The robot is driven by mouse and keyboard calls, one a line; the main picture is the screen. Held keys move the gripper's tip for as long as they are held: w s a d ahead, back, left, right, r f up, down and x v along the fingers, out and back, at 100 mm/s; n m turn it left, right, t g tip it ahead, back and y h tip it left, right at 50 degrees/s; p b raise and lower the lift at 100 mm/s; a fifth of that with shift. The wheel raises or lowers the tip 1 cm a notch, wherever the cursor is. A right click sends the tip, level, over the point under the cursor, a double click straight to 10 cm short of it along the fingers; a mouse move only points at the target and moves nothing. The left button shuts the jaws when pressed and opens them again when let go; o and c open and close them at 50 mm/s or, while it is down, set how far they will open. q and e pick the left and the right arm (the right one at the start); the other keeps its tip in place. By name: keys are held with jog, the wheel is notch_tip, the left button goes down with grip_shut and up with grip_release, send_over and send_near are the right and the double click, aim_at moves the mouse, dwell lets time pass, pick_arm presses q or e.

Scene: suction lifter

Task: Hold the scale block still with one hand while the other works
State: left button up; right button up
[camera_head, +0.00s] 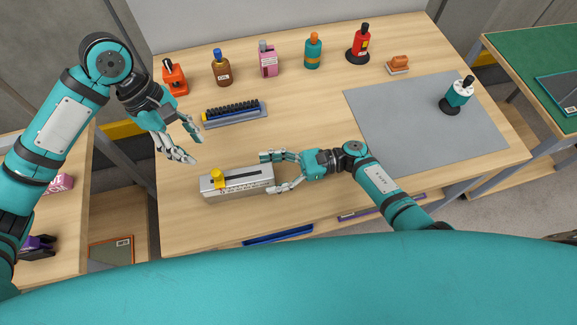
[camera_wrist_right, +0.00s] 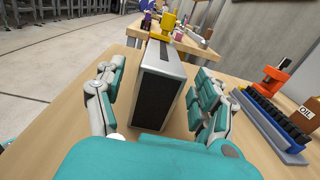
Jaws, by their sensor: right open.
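The scale block (camera_head: 235,182) is a long light-grey block with markings and a yellow slider (camera_head: 217,177) near its left end. It lies on the front part of the wooden table. My right gripper (camera_head: 269,173) is open at the block's right end, with one finger on each side. In the right wrist view the block's dark end face (camera_wrist_right: 157,98) stands between the open fingers (camera_wrist_right: 155,85), with gaps visible on both sides. My left gripper (camera_head: 188,145) is open and empty, above the table's left part, up and left of the block.
A blue rack with black pieces (camera_head: 235,112) lies behind the block. A grey mat (camera_head: 410,130) at right carries a teal-and-black device (camera_head: 459,94). The table between rack and block is clear.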

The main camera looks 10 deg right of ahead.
jog(key=shift+a, duration=0.4)
jog(key=c, duration=1.4)
pick_arm(q)
jog(key=shift+o, duration=0.3)
